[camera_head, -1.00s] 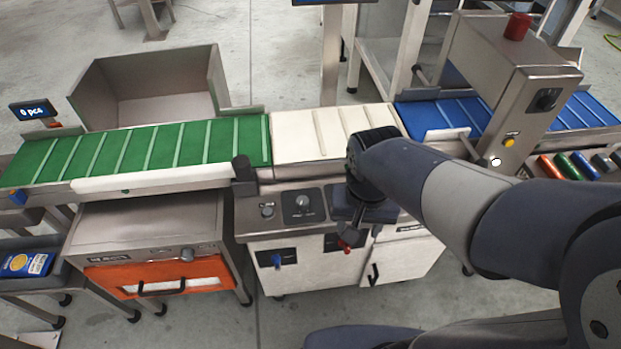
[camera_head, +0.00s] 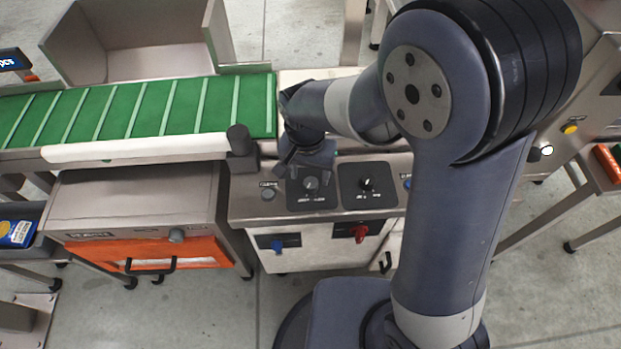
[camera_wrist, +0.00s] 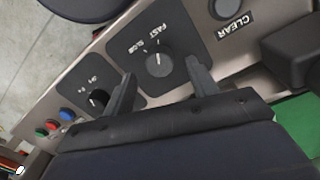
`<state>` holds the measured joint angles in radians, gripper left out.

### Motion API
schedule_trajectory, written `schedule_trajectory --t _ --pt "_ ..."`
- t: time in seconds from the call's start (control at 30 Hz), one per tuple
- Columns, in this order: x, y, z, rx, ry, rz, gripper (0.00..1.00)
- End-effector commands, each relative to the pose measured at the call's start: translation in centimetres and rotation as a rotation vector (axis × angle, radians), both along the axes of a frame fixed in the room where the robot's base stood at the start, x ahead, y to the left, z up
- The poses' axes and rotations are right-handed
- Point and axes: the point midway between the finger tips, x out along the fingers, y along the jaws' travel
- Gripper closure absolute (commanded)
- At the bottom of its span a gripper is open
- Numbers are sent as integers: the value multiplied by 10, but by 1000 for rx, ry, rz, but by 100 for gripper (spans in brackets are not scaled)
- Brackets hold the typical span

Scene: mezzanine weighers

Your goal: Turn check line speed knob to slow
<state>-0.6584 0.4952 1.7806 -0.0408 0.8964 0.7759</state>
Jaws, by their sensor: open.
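The check line speed knob (camera_wrist: 158,62) is a round dark knob on a black plate marked FAST and SLOW in the wrist view. In the head view the knob (camera_head: 311,184) sits on the left black plate of the grey control panel. Its exact pointer setting is too small to read with certainty. My gripper (camera_wrist: 160,70) is open, with one finger to each side of the knob in the wrist view and nothing held. In the head view my gripper (camera_head: 306,168) hangs just above and behind the knob; contact cannot be told.
A second knob (camera_head: 366,184) is on the plate to the right. A CLEAR button (camera_head: 268,193) is to the left. A blue switch (camera_head: 278,244) and red switch (camera_head: 360,233) are on the cabinet front. A dark post (camera_head: 240,141) stands by the green conveyor (camera_head: 150,108).

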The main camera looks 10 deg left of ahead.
Motion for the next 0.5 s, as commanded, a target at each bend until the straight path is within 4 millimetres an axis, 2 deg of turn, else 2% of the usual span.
schedule_trajectory --t 0.03,0.2,0.5 --pt "-1 -1 -10 -3 3 0 45" --pt "0 -1 -26 -1 1 0 45" --pt "0 -2 -30 0 -1 0 45"
